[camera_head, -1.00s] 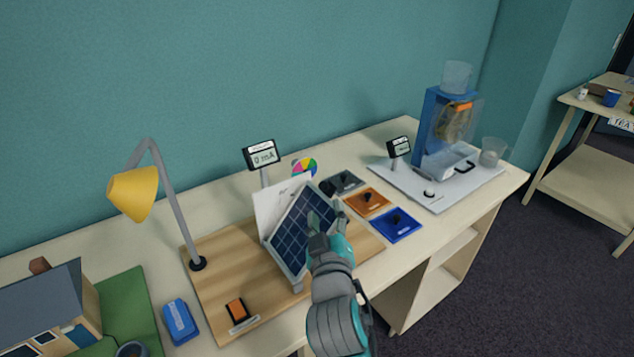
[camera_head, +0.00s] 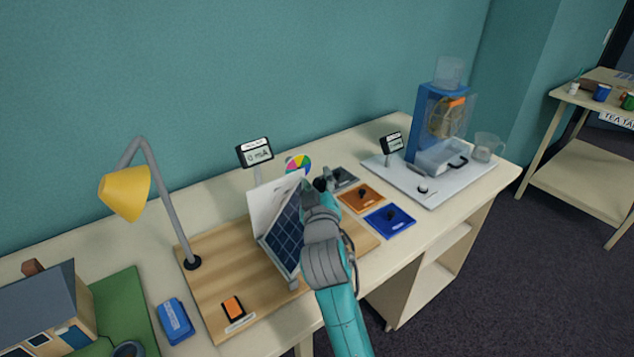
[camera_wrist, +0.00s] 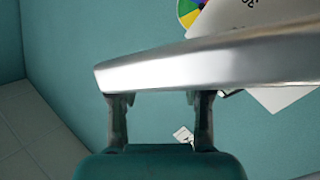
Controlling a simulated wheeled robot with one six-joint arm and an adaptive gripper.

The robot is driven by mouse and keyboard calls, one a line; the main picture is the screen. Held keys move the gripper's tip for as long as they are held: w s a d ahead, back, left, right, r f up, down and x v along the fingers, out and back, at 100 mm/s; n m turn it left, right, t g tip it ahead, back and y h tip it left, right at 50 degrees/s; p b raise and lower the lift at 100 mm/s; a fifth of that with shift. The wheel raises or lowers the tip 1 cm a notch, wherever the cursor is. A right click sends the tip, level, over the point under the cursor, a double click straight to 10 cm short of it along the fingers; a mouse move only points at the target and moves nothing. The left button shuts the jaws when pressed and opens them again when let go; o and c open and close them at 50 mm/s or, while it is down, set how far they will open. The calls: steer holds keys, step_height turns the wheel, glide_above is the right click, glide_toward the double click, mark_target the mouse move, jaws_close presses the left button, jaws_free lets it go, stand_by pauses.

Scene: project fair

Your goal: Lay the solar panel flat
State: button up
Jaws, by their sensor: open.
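The solar panel (camera_head: 283,240) stands steeply tilted on the wooden board (camera_head: 215,275), its dark blue cell face towards me. My gripper (camera_head: 325,183) is open at the panel's upper right, and my wrist hides part of the panel. In the wrist view the panel's silver frame edge (camera_wrist: 210,65) crosses just beyond my open fingers (camera_wrist: 158,98). I cannot tell whether they touch it. A white card (camera_head: 266,205) stands behind the panel. A meter (camera_head: 255,153) stands behind that, its reading too small to be sure of.
A yellow lamp (camera_head: 126,193) leans over the board's left side. An orange switch (camera_head: 233,307) sits at the board's front. Orange (camera_head: 360,198) and blue (camera_head: 390,220) plates lie to the right. A blue wheel machine (camera_head: 427,125) stands at the far right.

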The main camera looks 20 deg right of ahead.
steer(key=shift+c, duration=0.2)
jaws_close()
